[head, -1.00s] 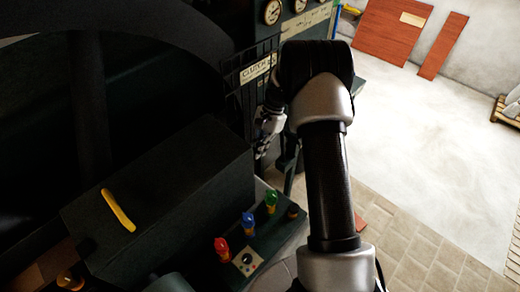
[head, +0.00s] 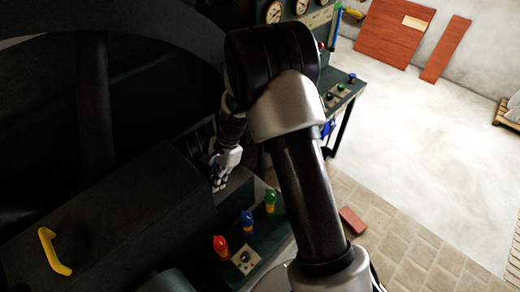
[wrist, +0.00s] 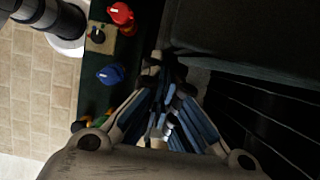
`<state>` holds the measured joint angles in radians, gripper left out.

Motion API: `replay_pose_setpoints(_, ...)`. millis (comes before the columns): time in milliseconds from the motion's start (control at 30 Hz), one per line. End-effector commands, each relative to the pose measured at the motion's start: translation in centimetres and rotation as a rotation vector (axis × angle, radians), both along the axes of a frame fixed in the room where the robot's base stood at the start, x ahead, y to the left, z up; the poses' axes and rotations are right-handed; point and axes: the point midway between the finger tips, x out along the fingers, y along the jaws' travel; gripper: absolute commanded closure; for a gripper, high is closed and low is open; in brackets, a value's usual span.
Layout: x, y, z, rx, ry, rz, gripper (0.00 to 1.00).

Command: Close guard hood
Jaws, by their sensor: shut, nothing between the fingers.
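The guard hood, a long dark box (head: 130,215), lies at the lower left of the head view. Its yellow handle (head: 54,250) is on the near left part. My gripper (head: 219,184) is shut and empty at the hood's right end, above the dark machine bed. In the wrist view, the closed fingertips (wrist: 165,62) are close to the edge of a dark block (wrist: 250,38), which appears to be the hood. I cannot tell whether they touch it. Dark slats (wrist: 262,115) show right of the fingers.
Red (head: 220,244), blue (head: 247,220) and green (head: 270,200) knobs stand on a control panel just in front of the gripper. A large dark curved machine part (head: 130,28) is behind the hood. A bench (head: 347,88) stands beyond my arm. Open floor lies right.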

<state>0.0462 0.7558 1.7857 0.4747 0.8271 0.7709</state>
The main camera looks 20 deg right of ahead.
Motion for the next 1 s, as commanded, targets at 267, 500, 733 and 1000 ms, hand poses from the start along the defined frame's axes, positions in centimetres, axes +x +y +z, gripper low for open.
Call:
replay_pose_setpoints(267, -2.9, 7.0, 0.0, 0.001, 0.001, 0.004, 1.0)
replay_pose_setpoints(500, -4.1, 10.1, 0.0, 0.0, 0.0, 0.001, 1.0)
replay_pose_setpoints(733, -4.4, 10.9, 0.0, 0.001, 0.0, -0.001, 1.0)
replay_pose_setpoints(1000, -4.4, 11.0, 0.0, 0.002, 0.001, -0.001, 1.0)
